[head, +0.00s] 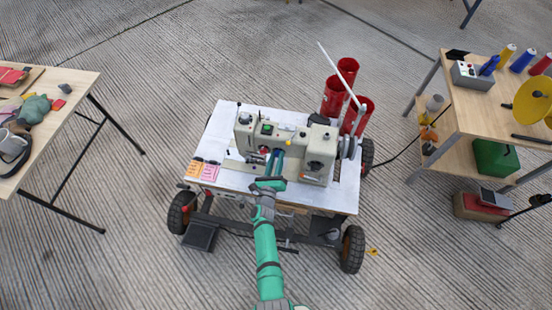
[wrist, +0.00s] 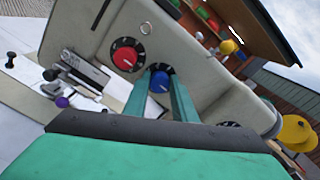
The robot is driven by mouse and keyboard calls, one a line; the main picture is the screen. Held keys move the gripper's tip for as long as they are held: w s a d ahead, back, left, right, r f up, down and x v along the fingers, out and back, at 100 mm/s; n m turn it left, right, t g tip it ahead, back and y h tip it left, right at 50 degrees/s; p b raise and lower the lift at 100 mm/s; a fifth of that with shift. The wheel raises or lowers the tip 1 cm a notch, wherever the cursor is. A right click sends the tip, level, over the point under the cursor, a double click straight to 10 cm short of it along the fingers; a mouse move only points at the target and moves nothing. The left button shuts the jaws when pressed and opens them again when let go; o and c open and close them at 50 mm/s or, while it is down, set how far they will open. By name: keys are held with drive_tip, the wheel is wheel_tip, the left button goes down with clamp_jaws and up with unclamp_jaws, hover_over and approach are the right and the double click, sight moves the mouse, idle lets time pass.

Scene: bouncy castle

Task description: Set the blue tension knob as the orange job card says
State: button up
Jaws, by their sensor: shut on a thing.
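The blue tension knob (wrist: 159,83) sits on a black dial on the front of the cream sewing machine (head: 318,145). My gripper (wrist: 160,88) has its two green fingers on either side of the blue knob and is shut on it. A pale pointer line shows on the knob; the dial marks are too small to read. In the head view my gripper (head: 273,158) reaches the machine's front and hides the knob. The orange job card (head: 194,168) lies at the left front of the white table, beside a pink card (head: 210,173). Its writing is not legible.
A red knob (wrist: 125,57) on its own dial sits close left of the blue one. Another dark dial (wrist: 228,125) is at the right. The wheeled white table (head: 226,118) carries the machine.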

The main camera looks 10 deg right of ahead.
drive_tip(key=o, duration=1)
drive_tip(key=shift+o, duration=0.2)
drive_tip(key=v, duration=1)
drive_tip(key=shift+s+a, duration=0.15)
drive_tip(key=shift+s, duration=0.25)
